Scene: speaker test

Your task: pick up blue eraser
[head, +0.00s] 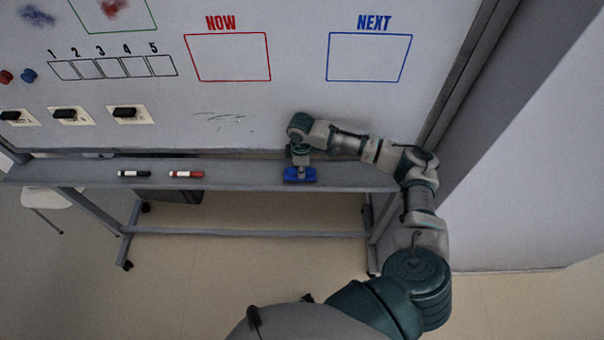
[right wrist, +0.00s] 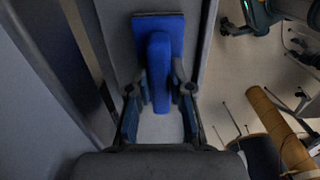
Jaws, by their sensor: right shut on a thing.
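The blue eraser (head: 300,175) sits on or just above the grey tray (head: 235,177) under the whiteboard; the head view does not show which. In the right wrist view the eraser (right wrist: 158,35) has a wide base and a raised handle. My right gripper (head: 300,164) reaches down to it from above. In the right wrist view its two fingers (right wrist: 160,90) stand on both sides of the handle and are shut on it. My left gripper is in neither view.
A black marker (head: 134,174) and a red marker (head: 186,174) lie on the tray to the left. The whiteboard (head: 290,110) rises right behind the tray. Its frame post (head: 455,85) stands to the right. The tray between red marker and eraser is clear.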

